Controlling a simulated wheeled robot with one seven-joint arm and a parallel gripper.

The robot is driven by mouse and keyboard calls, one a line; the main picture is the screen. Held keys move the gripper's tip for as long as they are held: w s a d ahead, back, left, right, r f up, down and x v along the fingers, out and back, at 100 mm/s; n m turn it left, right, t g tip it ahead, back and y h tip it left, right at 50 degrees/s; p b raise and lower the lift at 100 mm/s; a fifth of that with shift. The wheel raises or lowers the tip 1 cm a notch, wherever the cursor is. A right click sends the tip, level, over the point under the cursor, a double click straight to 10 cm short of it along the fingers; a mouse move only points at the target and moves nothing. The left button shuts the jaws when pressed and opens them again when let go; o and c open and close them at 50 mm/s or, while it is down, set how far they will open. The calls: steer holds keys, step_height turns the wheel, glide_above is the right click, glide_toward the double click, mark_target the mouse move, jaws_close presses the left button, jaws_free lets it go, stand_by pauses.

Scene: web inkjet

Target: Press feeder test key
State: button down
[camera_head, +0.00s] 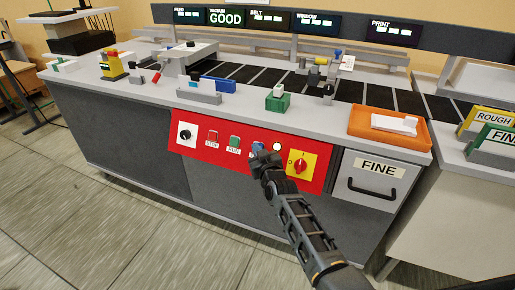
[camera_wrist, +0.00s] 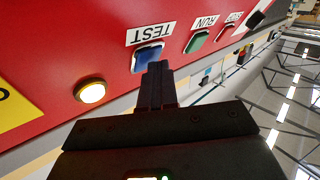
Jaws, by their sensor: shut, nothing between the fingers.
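The blue test key (camera_wrist: 147,57) sits on the red panel under a TEST label in the wrist view. In the head view a bit of the blue key (camera_head: 257,147) shows just past my gripper (camera_head: 263,157), which hides most of its label. In the wrist view my gripper (camera_wrist: 158,68) is shut and empty, its fingertips overlapping the lower right edge of the key. I cannot tell whether they touch it.
The green RUN key (camera_head: 234,142) and red STOP key (camera_head: 212,136) lie left of the test key. A lit round lamp (camera_head: 277,146) and a yellow rotary switch (camera_head: 301,163) lie to its right. An orange tray (camera_head: 372,133) stands on the counter above the FINE drawer (camera_head: 374,180).

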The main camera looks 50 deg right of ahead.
steer(key=shift+s+a+r+p, duration=0.2)
steer(key=shift+a+r+p, duration=0.25)
steer(key=shift+p, duration=0.65)
steer(key=shift+s+a+p, duration=0.1)
steer(key=shift+a+p, duration=0.1)
steer(key=shift+p, duration=0.25)
steer(key=shift+f, duration=0.1)
steer(key=a+p, duration=0.1)
steer(key=p, duration=0.2)
steer(key=s+a+r+p, duration=0.1)
steer(key=p, duration=0.1)
steer(key=a+r+p, duration=0.1)
steer(key=a+p, duration=0.1)
steer(key=p, duration=0.1)
steer(key=shift+s+r+p, duration=0.25)
steer(key=shift+p, duration=0.1)
